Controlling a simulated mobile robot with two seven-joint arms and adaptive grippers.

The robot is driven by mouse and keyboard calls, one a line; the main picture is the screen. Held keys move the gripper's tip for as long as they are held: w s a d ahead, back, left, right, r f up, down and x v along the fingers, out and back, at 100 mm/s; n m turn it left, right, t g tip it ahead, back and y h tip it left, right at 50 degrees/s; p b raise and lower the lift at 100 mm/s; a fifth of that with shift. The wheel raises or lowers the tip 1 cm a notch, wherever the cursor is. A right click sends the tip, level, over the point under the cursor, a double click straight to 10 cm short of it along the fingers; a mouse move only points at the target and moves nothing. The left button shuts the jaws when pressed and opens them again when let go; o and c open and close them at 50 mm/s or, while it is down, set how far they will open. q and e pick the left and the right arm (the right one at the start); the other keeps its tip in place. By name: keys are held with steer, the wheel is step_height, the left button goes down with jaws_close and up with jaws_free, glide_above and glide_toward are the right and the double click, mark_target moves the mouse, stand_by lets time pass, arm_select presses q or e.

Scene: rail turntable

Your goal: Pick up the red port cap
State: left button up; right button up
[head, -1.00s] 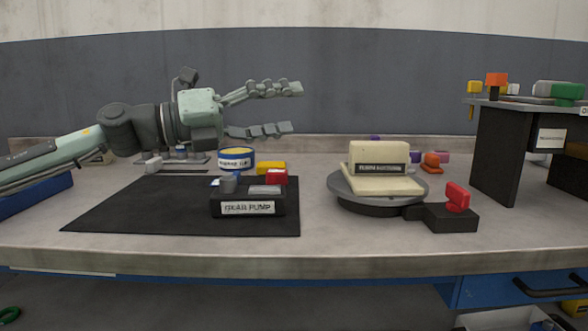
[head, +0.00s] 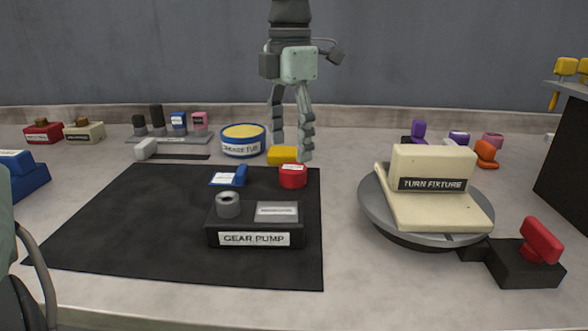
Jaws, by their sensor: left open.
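The red port cap (head: 292,176) is a short red cylinder with a small label, standing at the back right of the black mat, behind the gear pump (head: 255,228). The gear pump is a dark block with a grey round port and a label plate on top. My left gripper (head: 292,149) points down just above and behind the cap in the picture. Its fingers are apart with nothing between them. One fingertip ends close above the cap; I cannot tell whether they touch. My right gripper is not in view.
A yellow block (head: 283,155) lies behind the cap, close to the fingertips. A blue part (head: 230,177) lies left of it, and a blue-yellow tub (head: 243,140) stands behind. The turn fixture (head: 432,184) on its turntable is at right. The mat's left part (head: 120,225) is clear.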

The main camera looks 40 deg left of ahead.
mark_target(293, 167)
arm_select(q)
steer(key=f, duration=0.5)
steer(key=shift+d, duration=0.25)
steer(key=c, duration=0.9)
steer(key=shift+c, duration=0.2)
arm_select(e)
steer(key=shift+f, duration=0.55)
